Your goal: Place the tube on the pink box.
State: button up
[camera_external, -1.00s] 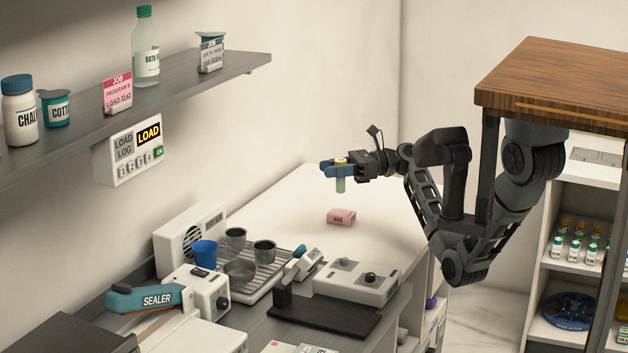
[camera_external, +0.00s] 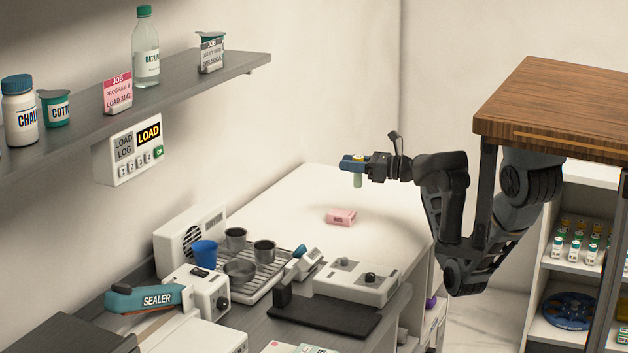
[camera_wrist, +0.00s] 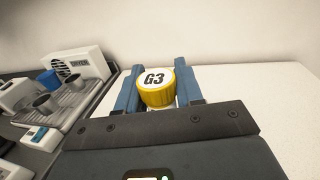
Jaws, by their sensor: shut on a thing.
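The tube (camera_external: 358,180) has a pale green body and a yellow cap. In the wrist view the cap (camera_wrist: 157,88) reads "G3" and sits between the two blue fingers. My gripper (camera_external: 352,163) is shut on the tube near its cap and holds it roughly upright in the air. The small pink box (camera_external: 341,217) lies on the white counter, below and slightly left of the tube in the external view. The tube is clear of the box. The pink box is not visible in the wrist view.
The white counter (camera_external: 290,200) around the box is clear. In front stand a drying rack with metal cups (camera_external: 264,250), a blue cup (camera_external: 204,254), a white knobbed device (camera_external: 356,282) and a sealer (camera_external: 150,299). A shelf (camera_external: 190,88) with bottles runs along the left wall.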

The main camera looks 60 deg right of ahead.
jog(key=shift+w+a+f, duration=0.5)
jog(key=shift+w+f, duration=0.1)
jog(key=shift+f, duration=0.5)
jog(key=shift+w+a+f, duration=0.45)
jog(key=shift+w+f, duration=0.1)
jog(key=shift+f, duration=0.6)
jog(key=shift+w+a+f, duration=0.5)
jog(key=shift+w+f, duration=0.1)
jog(key=shift+f, duration=0.5)
jog(key=shift+f, duration=0.15)
jog(key=o, duration=1.1)
jog(key=s+d, duration=0.2)
jog(key=s, duration=0.9)
jog(key=shift+s+d, duration=0.15)
jog(key=shift+s, duration=0.25)
jog(key=shift+r, duration=0.2)
